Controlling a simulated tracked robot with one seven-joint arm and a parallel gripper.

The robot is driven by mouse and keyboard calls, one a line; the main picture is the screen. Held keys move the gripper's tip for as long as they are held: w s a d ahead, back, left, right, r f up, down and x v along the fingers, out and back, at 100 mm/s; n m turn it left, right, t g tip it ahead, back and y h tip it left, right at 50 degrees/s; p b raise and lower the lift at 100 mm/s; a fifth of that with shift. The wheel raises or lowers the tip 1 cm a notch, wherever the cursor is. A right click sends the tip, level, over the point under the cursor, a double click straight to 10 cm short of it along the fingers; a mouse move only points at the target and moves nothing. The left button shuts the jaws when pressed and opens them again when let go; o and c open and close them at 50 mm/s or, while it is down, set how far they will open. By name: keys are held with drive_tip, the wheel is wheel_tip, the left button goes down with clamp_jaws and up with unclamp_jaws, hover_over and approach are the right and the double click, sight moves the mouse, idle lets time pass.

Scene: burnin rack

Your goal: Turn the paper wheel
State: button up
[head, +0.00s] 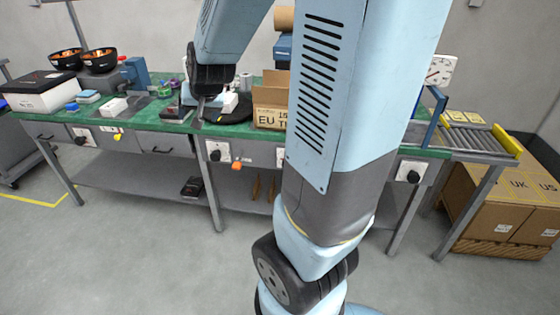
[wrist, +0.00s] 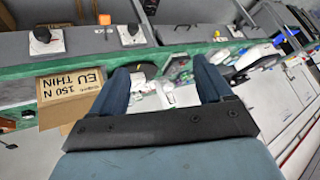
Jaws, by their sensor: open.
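I cannot tell for certain which part is the paper wheel. A brown paper roll (head: 284,18) sits above a blue block at the back of the bench, partly hidden by my arm. Dark round knobs on white plates line the bench front: a left one (head: 80,140), a middle one (head: 215,155) and a right one (head: 413,176). My gripper (head: 203,108) hangs over the green bench, left of the cardboard box. In the wrist view my gripper (wrist: 163,68) has its two fingers wide apart, with nothing held between them.
The open cardboard box (head: 270,108) stands on the green bench top (head: 150,120), beside my gripper. Black bowls (head: 98,58) and a white box (head: 40,92) are at the left. A roller conveyor (head: 475,138) and cartons (head: 510,200) are at the right. The front floor is clear.

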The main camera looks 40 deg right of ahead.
drive_tip(key=w+d+f+m+h, duration=0.3)
drive_tip(key=w+d+f, duration=0.3)
drive_tip(key=f, duration=0.5)
drive_tip(key=w+d+f+m+h, duration=0.3)
drive_tip(key=d+f, duration=0.6)
drive_tip(key=f, duration=0.2)
drive_tip(key=s+d+f+n+t+h, duration=0.1)
drive_tip(key=s+d+f+t+h, duration=0.1)
drive_tip(key=s+d+f+h, duration=0.45)
drive_tip(key=s+d+f+n+t+h, duration=0.15)
drive_tip(key=s+d+f, duration=0.35)
drive_tip(key=f, duration=0.5)
drive_tip(key=x, duration=1.2)
drive_tip(key=shift+c, duration=0.2)
drive_tip(key=shift+t+y, duration=0.25)
drive_tip(key=shift+y, duration=0.05)
drive_tip(key=c, duration=1)
drive_tip(key=shift+o, duration=0.2)
drive_tip(key=shift+n, duration=0.45)
